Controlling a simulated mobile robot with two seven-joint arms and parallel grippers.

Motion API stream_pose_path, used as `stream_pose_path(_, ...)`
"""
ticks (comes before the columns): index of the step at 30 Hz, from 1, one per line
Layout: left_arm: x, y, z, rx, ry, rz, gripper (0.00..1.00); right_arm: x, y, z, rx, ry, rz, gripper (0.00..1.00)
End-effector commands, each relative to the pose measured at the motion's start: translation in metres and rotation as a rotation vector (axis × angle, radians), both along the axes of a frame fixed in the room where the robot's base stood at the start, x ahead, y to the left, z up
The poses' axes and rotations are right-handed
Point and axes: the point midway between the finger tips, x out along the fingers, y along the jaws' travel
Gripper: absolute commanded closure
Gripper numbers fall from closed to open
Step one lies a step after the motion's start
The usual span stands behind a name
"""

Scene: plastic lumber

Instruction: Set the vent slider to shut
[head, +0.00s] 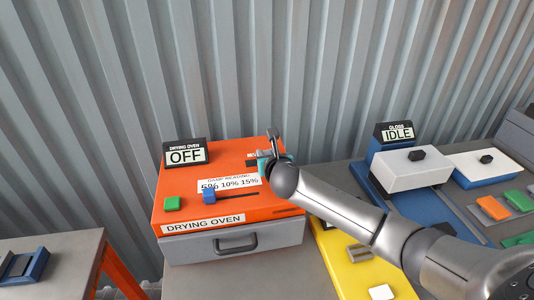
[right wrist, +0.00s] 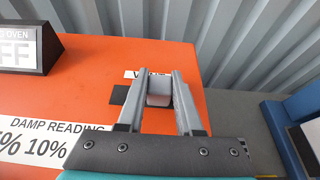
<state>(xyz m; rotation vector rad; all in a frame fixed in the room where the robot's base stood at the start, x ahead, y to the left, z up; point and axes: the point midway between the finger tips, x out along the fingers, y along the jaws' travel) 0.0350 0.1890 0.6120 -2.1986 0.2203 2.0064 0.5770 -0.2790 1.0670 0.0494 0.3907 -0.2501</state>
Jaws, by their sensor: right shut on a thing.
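The orange drying oven (head: 232,150) stands on the bench with a grey drawer below. At its top right corner is the vent control, with a white label (right wrist: 136,74) partly hidden by a finger. The vent slider's pale grey knob (right wrist: 158,93) sits between the two grey fingers of my right gripper (right wrist: 158,82), which is shut on it. A dark piece of the slot (right wrist: 119,95) shows left of the fingers. In the head view my right gripper (head: 266,158) covers the knob. My left gripper is not in view.
The oven also bears an OFF display (head: 186,154), a green button (head: 172,204) and a blue slider knob (head: 209,195) under the damp reading scale. A yellow unit (head: 345,270) and a blue machine with an IDLE display (head: 397,134) stand right. Corrugated wall is behind.

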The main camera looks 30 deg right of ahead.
Motion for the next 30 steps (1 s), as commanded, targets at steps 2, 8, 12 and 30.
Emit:
stream_pose_path(2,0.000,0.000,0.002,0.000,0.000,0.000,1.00,0.001,0.006,0.000,0.002,0.003,0.001,1.00)
stream_pose_path(8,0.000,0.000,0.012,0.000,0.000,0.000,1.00,0.009,0.035,0.000,0.004,0.003,0.001,1.00)
stream_pose_path(12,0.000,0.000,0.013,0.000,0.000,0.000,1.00,0.011,0.044,0.000,0.002,0.002,0.001,1.00)
stream_pose_path(30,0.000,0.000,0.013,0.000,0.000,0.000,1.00,0.011,0.044,0.000,0.002,0.000,0.002,0.35)
